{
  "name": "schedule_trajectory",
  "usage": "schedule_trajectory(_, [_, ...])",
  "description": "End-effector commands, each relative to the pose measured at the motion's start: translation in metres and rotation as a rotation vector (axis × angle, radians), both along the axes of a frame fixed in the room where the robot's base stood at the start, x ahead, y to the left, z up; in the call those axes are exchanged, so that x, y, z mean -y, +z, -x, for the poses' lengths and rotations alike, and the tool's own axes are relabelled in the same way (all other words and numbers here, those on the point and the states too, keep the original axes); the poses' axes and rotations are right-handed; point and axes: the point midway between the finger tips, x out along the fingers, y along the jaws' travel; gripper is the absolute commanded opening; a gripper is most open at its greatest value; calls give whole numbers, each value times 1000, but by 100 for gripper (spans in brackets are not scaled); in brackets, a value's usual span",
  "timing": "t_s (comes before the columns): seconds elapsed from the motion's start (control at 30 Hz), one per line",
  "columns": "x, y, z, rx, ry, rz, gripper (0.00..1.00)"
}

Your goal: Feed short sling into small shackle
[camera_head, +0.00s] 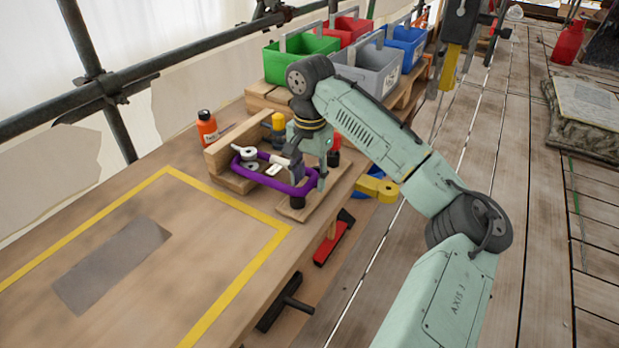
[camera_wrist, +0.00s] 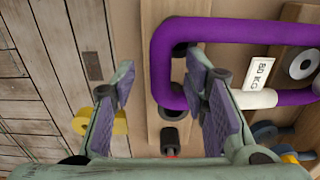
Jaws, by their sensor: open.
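A purple sling (camera_head: 279,184), formed as a closed loop, lies at the wooden rack on the bench. In the wrist view the purple sling (camera_wrist: 240,30) has a white sleeve and a white tag (camera_wrist: 260,73) marked 80 KG. My gripper (camera_head: 309,172) is open over the loop's right end. In the wrist view my gripper (camera_wrist: 155,82) has its fingers spread, and the loop's near end shows between them, close to the right finger. I cannot tell whether they touch. I cannot surely pick out the small shackle; a grey ring-like part (camera_wrist: 302,64) shows inside the loop.
Black pegs (camera_wrist: 170,137) stand on the wooden strip near my fingers. An orange bottle (camera_head: 207,128) stands left of the rack. Green (camera_head: 292,63), grey and blue bins stand behind. The taped bench area (camera_head: 110,265) at front left is largely clear.

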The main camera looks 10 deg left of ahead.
Motion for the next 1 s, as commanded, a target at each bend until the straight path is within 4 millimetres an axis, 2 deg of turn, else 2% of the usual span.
schedule_trajectory(0.3, [1, 64, -1, 6, -1, 3, 41])
schedule_trajectory(0.5, [1, 98, 0, 4, 0, 1, 41])
schedule_trajectory(0.7, [1, 113, 0, 2, 0, 0, 41])
schedule_trajectory(1.0, [1, 114, 0, 2, 1, -1, 41])
